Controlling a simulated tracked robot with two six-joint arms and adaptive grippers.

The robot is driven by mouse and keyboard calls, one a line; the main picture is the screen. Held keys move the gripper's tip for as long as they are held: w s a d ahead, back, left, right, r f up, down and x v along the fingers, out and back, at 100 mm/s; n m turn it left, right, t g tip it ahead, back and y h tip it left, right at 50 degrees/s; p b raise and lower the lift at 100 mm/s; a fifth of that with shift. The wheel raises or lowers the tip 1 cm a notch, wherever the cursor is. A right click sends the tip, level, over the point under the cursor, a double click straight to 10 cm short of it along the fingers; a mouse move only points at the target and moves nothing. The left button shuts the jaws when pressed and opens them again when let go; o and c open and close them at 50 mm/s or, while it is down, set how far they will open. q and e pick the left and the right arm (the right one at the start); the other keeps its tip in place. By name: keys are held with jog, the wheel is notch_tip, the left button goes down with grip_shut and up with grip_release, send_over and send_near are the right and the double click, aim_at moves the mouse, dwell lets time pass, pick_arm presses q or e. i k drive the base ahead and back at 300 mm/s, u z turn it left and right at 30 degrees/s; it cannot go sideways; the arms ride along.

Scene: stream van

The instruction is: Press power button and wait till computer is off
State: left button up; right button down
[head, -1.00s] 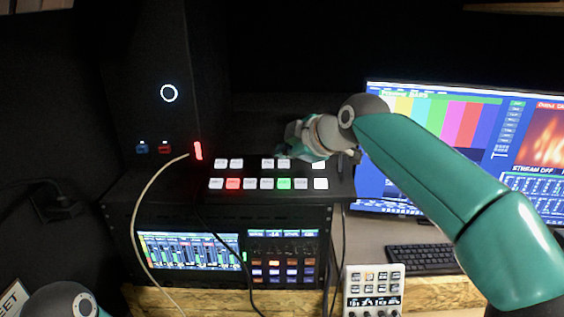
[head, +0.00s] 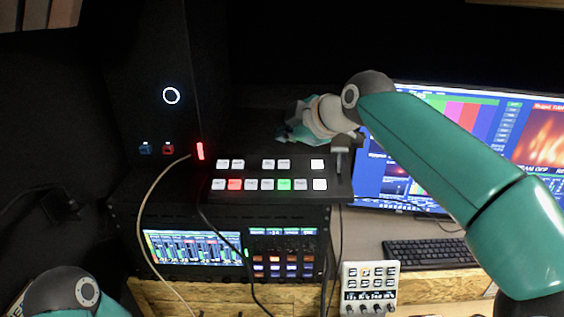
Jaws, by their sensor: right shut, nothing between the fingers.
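The computer (head: 172,50) is a tall black tower at the upper left. My right gripper (head: 290,134) is to the right of the tower, above and behind the switcher panel, apart from the button. It is shut and empty, with its fingertips small and dark in the picture. The monitor (head: 400,190) at the right is lit with colour bars and a fiery picture. Of my left arm only a part shows at the lower left; its gripper is out of view.
A switcher panel (head: 212,197) with lit buttons stands below my right gripper, on a rack with a lit screen (head: 192,248). A pale cable (head: 140,225) plugs in near a red light (head: 200,151). A keyboard (head: 430,253) and a small control pad (head: 370,274) are at the lower right.

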aim_at(170, 96)
jog(key=k, duration=1)
